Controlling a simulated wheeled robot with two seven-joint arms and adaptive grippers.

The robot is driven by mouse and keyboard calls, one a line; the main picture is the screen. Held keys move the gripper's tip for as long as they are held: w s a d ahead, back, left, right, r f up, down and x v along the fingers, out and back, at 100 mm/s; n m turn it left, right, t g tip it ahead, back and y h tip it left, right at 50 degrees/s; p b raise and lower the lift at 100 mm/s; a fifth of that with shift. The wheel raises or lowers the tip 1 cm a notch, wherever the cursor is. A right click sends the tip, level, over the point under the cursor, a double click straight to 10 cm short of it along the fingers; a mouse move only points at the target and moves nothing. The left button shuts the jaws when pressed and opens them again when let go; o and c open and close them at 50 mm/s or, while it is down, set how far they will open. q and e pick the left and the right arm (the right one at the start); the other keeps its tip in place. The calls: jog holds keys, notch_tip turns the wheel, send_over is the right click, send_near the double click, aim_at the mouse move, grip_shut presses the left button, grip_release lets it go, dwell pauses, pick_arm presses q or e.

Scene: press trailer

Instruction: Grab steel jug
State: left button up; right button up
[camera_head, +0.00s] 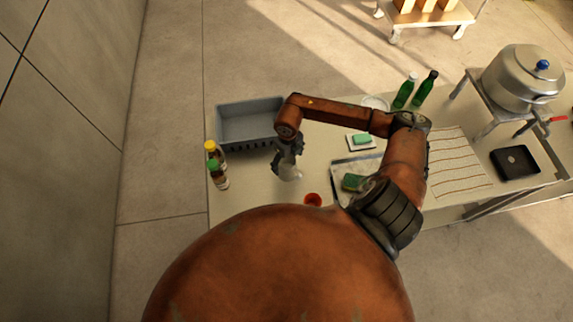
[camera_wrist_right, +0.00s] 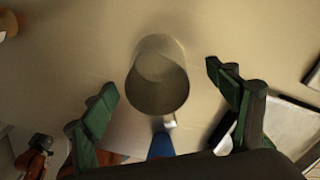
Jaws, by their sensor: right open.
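The steel jug (camera_wrist_right: 158,78) shows in the right wrist view as a grey metal cylinder seen from above, in the gap between my right gripper's fingers. A blue part (camera_wrist_right: 161,145), perhaps its handle, extends toward the gripper's palm. My right gripper (camera_wrist_right: 161,80) is open, with dark green fingers spread on either side of the jug and visible space on both sides. In the head view the right gripper (camera_head: 288,160) points down over the table, and the pale metallic jug (camera_head: 290,173) is partly hidden beneath it. My left gripper is not seen in the head view.
A grey crate (camera_head: 217,127) stands behind the gripper. Bottles with yellow and green caps (camera_head: 219,177) stand left. A red cup (camera_head: 313,199) is near the front edge. A metal tray (camera_head: 343,166), green bottles (camera_head: 404,91) and a large pot (camera_head: 520,78) are to the right.

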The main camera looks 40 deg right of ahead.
jog(key=p, duration=0.2)
send_over(287, 167)
jog(key=s+a, duration=0.2)
jog(key=f, duration=0.4)
jog(key=shift+d+f, duration=0.3)
jog(key=shift+f, duration=0.3)
jog(key=c, duration=1.4)
